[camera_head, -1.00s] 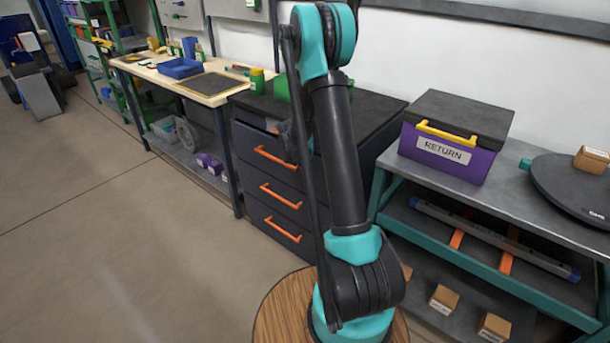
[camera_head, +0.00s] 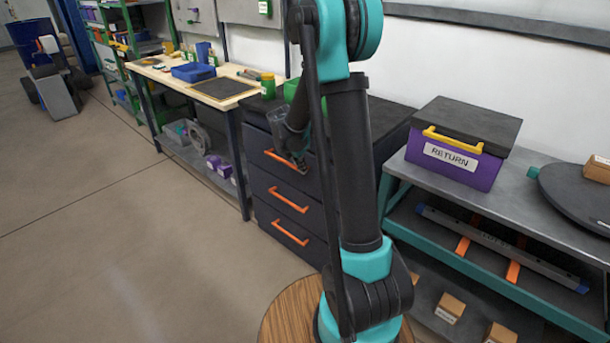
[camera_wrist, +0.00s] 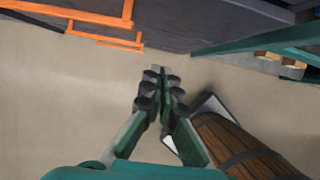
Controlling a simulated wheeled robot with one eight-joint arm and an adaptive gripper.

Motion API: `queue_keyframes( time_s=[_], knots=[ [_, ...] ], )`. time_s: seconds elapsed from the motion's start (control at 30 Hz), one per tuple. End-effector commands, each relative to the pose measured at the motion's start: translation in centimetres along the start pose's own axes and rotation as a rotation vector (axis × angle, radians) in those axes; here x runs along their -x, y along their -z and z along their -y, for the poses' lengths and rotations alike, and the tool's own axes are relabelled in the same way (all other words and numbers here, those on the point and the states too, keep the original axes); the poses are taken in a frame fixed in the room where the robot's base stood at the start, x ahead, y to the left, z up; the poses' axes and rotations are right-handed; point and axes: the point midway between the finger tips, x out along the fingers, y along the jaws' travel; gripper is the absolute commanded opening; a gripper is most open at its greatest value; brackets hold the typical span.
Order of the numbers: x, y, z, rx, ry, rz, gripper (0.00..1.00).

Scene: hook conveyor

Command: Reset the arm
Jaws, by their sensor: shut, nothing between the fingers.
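My arm stands upright in the middle of the head view, its dark links and teal joints crossing in front of the drawer cabinet (camera_head: 262,205). My gripper (camera_head: 298,166) shows just left of the arm, in front of the cabinet's top drawer, partly hidden by the arm. In the wrist view my gripper (camera_wrist: 160,75) has its green fingers and dark pads drawn together, with nothing between them. Bare floor lies beyond the fingertips. The cabinet's orange handles (camera_wrist: 105,18) are at the upper left of the wrist view.
A teal shelf unit (camera_head: 470,258) stands to the right, with a purple RETURN box (camera_head: 455,166) and a dark round disc (camera_head: 580,195) on top. A wooden workbench (camera_head: 163,76) is at the back left. The floor at the left (camera_head: 100,240) is clear.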

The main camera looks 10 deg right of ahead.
Motion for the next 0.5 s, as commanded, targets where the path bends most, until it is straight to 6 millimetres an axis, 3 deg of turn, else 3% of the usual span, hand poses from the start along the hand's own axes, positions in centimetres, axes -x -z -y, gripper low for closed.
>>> queue_keyframes(
  time_s=[0.27,0.5],
  knots=[
    [1.9,0.4,1.2,-0.09,-0.011,-0.01,0.0],
    [5.3,2.8,7.1,-0.582,-0.057,-0.073,0.0]
  ],
)
